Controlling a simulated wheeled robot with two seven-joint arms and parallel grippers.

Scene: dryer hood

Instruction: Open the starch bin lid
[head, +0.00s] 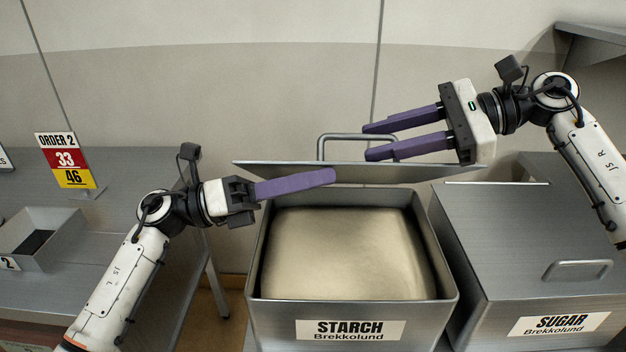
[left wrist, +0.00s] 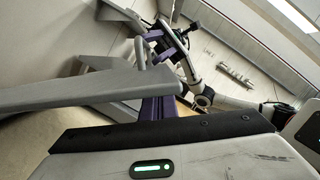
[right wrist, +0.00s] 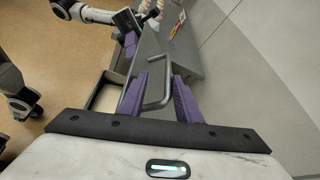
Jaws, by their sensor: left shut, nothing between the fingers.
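The starch bin (head: 450,284) is open, with pale starch (head: 345,250) inside. Its grey lid (head: 265,171) is raised and seen nearly edge-on over the rear of the bin, with its bar handle (head: 322,140) on the far side. My left gripper (head: 328,177) is shut and empty, in front of the lid, above the starch. Its purple fingers also show beside the lid (left wrist: 80,95) in the left wrist view. My right gripper (head: 366,140) is open behind the lid, and its fingers are spread around the handle (right wrist: 154,103) in the right wrist view. I cannot tell whether they touch it.
A closed sugar bin (head: 510,235) with a front handle (head: 577,269) stands right of the starch bin. A metal table (head: 45,285) at the left carries an order sign (head: 66,160) and an open tray (head: 50,252). The wall is close behind the bins.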

